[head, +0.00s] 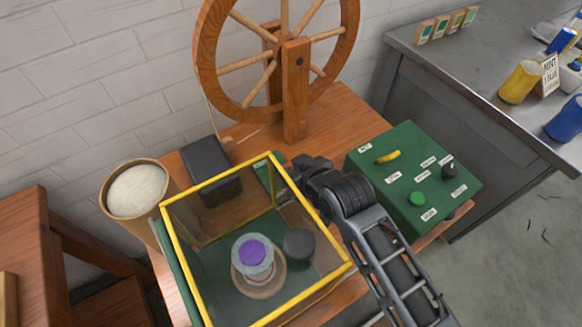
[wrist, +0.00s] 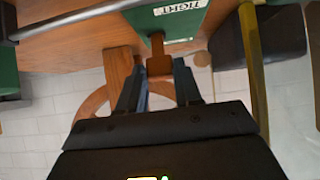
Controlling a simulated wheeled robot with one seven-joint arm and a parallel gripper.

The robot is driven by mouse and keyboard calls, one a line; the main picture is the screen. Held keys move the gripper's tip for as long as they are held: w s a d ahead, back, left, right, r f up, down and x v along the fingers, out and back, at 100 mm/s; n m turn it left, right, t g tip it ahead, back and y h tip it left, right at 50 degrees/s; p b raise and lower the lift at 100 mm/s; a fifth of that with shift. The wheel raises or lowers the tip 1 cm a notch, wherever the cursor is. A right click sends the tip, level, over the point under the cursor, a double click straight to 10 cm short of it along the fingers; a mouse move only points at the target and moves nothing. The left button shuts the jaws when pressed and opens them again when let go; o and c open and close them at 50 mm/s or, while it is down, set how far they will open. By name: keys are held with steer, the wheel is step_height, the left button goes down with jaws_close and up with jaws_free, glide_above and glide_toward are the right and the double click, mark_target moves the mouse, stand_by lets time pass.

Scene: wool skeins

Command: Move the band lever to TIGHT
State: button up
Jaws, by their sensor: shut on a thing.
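The band lever (wrist: 158,62) shows in the wrist view as a brown grip on a stem, in front of a small green plate (wrist: 196,20) with a white TIGHT label (wrist: 181,5). My gripper (wrist: 157,75) is shut on the lever's grip, one finger on each side. In the head view my gripper (head: 308,168) is beside the far right corner of a yellow-framed clear box, and the lever is hidden there. A bit of the green plate (head: 268,172) shows through the box. The lever's exact setting cannot be told.
The clear box (head: 217,182) holds a purple-topped spool (head: 252,251) and stands close left of my arm. A green control box (head: 376,178) is to the right. A wooden wheel (head: 208,70) rises behind. A dark block (head: 212,168) and a wool-filled tub (head: 120,212) are left.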

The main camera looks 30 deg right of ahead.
steer(key=o, duration=1.1)
steer(key=shift+c, duration=0.2)
steer(key=v, duration=0.7)
steer(key=shift+s+r, duration=0.25)
steer(key=shift+s, duration=0.05)
steer(key=shift+s, duration=0.1)
